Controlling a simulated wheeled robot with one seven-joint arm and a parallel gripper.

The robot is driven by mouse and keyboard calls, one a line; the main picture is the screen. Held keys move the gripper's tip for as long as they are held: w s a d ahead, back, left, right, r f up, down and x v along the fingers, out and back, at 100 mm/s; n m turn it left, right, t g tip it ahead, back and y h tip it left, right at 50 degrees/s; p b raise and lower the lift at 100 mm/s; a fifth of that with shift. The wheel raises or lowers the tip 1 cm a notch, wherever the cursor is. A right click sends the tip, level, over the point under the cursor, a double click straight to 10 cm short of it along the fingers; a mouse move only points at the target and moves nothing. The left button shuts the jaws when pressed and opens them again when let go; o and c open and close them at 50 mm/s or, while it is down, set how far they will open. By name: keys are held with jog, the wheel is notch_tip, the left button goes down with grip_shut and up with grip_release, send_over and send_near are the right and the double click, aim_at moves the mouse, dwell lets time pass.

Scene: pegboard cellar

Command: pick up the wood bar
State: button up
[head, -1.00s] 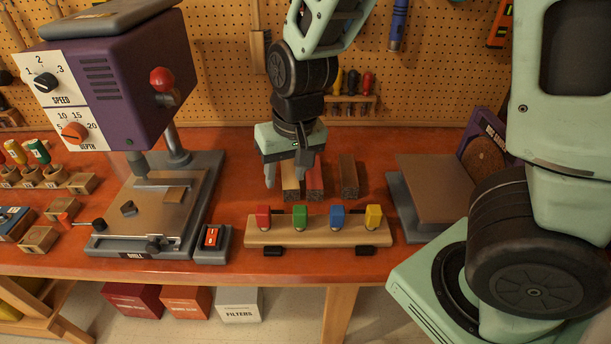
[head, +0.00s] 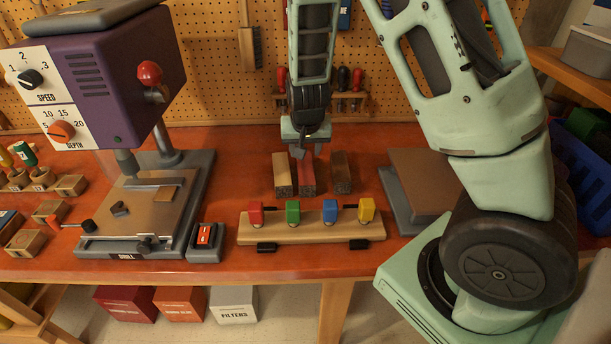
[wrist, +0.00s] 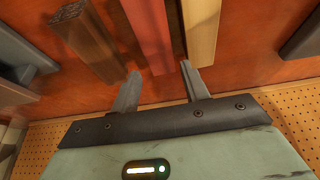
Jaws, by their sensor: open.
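Three bars lie side by side on the orange bench, pointing away from me. The pale wood bar (head: 282,172) is on the left, a red bar (head: 307,175) in the middle and a dark brown, wood-like bar (head: 341,172) on the right. My gripper (head: 300,152) is at the far ends of the bars, near the red one. In the wrist view the open, empty jaws (wrist: 160,68) point towards the red bar (wrist: 148,35), with the pale wood bar (wrist: 202,30) beside the right finger and the dark brown bar (wrist: 88,38) to the left.
In front of the bars stands a wooden rack (head: 310,230) with red, green, blue and yellow blocks. A purple drill press (head: 110,80) stands left, with a red-switch box (head: 206,240) beside it. A grey-edged sander (head: 415,185) is on the right. The pegboard (head: 215,60) rises behind.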

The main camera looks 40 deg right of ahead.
aim_at(305, 161)
jog(key=p+x, duration=0.1)
jog(key=x, duration=0.6)
jog(key=shift+w+d, duration=0.15)
jog(key=shift+d, duration=0.05)
jog(key=shift+w+f, duration=0.15)
jog(key=shift+f, duration=0.25)
jog(key=shift+f, duration=0.25)
jog(key=c, duration=0.7)
jog(key=shift+r, duration=0.1)
jog(key=shift+c, duration=0.2)
